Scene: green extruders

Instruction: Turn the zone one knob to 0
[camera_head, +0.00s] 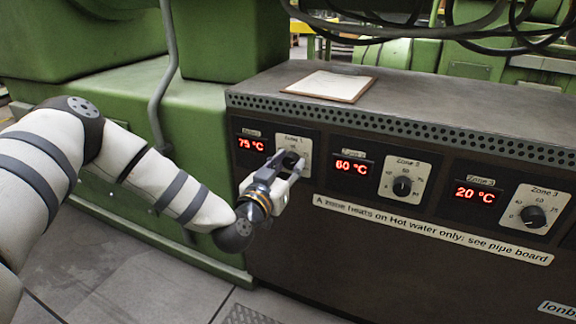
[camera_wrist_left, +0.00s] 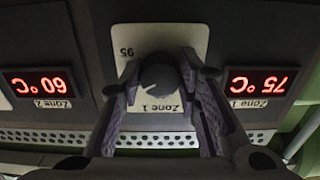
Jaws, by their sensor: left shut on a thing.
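The zone one knob (camera_wrist_left: 158,80) is a dark round knob on a pale dial plate (camera_wrist_left: 147,38) marked Zone 1. It shows upside down in the left wrist view. My left gripper (camera_head: 290,163) is shut on this knob, with one finger on each side. In the head view the fingers cover most of the knob and part of its plate (camera_head: 300,143). The red Zone 1 display (camera_head: 251,144) to its left reads 75 °C. Where the knob's pointer stands on the scale is too small to tell. My right gripper is in neither view.
To the right are the Zone 2 knob (camera_head: 402,187) with a display (camera_head: 351,167) at 60 °C, and the Zone 3 knob (camera_head: 533,216) with a display (camera_head: 475,195) at 20 °C. A grey pipe (camera_head: 165,80) rises left of the cabinet.

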